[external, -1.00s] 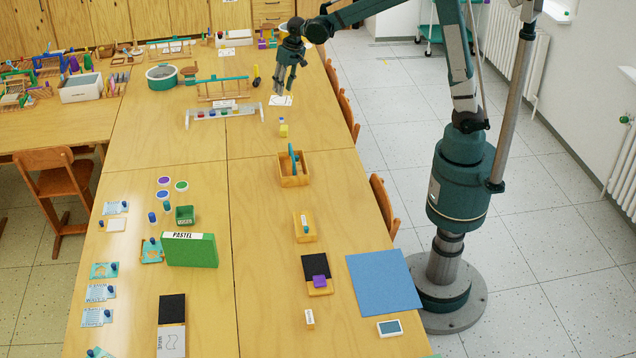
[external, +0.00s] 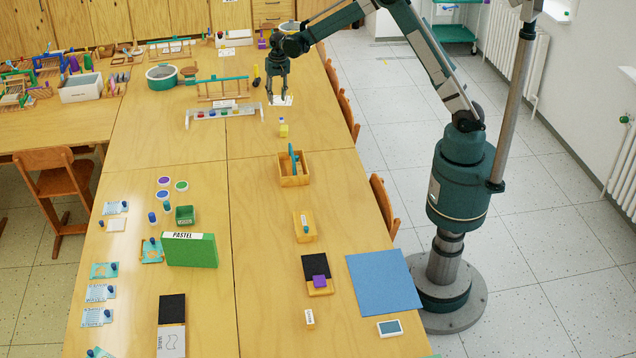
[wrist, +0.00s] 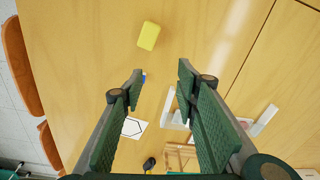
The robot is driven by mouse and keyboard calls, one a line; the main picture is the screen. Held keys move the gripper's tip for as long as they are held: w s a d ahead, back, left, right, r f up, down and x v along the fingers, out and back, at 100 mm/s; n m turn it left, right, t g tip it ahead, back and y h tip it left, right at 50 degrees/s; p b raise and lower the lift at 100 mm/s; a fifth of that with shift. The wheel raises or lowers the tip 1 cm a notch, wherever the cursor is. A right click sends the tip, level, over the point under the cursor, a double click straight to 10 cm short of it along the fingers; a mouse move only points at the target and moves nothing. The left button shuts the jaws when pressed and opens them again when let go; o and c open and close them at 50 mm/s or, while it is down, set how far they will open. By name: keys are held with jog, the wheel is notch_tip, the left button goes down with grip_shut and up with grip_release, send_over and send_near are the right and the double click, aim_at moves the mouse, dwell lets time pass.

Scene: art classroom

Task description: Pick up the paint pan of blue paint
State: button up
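A small blue piece (external: 281,119), possibly the paint pan of blue paint, sits on the table just beyond a yellow block (external: 283,130). It also shows in the wrist view (wrist: 144,77), partly hidden by the left finger's tip. The yellow block lies higher in that view. My gripper (external: 279,101) points down above the table near the white paper card (external: 286,98). In the wrist view my gripper (wrist: 162,70) is open, with nothing between its fingers. The exact height above the table is hard to tell.
A white rack (external: 240,111) with several coloured pans stands to the left. A wooden box with a teal handle (external: 296,180) stands nearer the camera. Round paint pots (external: 181,186) are farther left. Chairs (external: 348,115) line the right edge. Table around the yellow block is clear.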

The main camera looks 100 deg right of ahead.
jog(key=m, duration=0.2)
send_over(281, 118)
jog(key=shift+g, duration=0.3)
jog(key=f, duration=0.9)
jog(key=shift+s+a+f, duration=0.1)
jog(key=shift+a+f, duration=0.15)
jog(key=shift+f, duration=0.15)
jog(key=shift+f, duration=1.25)
jog(key=shift+f+b, duration=0.35)
jog(key=shift+f, duration=2.3)
jog(key=c, duration=0.8)
